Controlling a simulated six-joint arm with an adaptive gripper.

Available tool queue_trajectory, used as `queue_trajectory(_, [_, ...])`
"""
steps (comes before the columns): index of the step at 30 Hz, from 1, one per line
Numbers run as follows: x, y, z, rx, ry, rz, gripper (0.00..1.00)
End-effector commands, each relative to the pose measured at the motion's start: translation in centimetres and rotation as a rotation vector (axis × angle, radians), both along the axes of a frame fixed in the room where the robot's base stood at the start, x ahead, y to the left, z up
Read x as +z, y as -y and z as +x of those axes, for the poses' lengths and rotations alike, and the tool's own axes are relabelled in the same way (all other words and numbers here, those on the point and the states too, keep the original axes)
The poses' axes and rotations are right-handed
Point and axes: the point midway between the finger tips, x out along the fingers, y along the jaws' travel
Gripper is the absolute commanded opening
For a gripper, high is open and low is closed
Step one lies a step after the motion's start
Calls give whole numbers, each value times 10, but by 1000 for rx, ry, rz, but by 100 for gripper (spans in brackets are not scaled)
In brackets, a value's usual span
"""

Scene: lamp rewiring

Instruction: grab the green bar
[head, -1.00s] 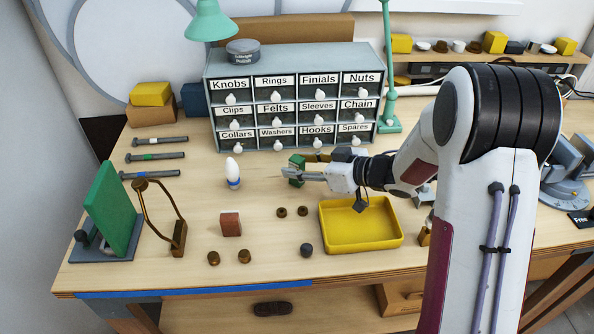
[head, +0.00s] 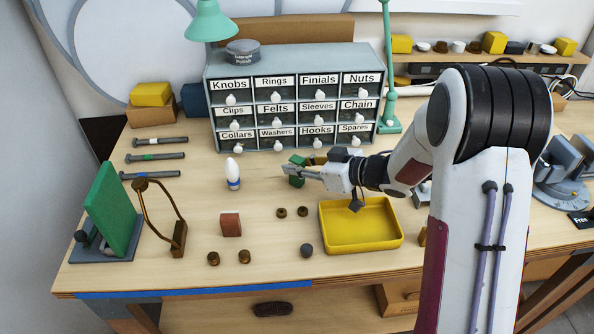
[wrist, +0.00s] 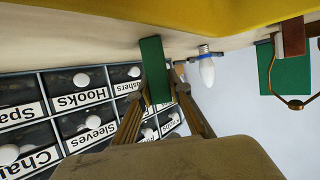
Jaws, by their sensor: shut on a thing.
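The green bar (head: 297,171) is a short green block in front of the drawer cabinet, right of the white bulb. My gripper (head: 293,173) reaches it from the right and is shut on it. In the wrist view the green bar (wrist: 154,70) stands between the two finger ends of my gripper (wrist: 160,92). The fingers cover part of it. I cannot tell from the head view whether it touches the table.
The labelled drawer cabinet (head: 293,100) stands close behind. A white bulb (head: 233,172) stands to the left. A yellow tray (head: 360,243) lies in front, with small brown knobs (head: 281,212) and a reddish block (head: 231,223) nearby. A green panel (head: 108,210) stands far left.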

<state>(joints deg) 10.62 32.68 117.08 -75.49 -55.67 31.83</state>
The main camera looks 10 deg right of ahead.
Motion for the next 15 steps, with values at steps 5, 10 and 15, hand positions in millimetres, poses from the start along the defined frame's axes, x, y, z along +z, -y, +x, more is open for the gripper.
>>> queue_trajectory(5, [1, 0, 0, 0, 1, 1, 0])
queue_trajectory(10, [6, 0, 0, 0, 1, 0, 0])
queue_trajectory(15, [19, 0, 0, 0, 3, 0, 0])
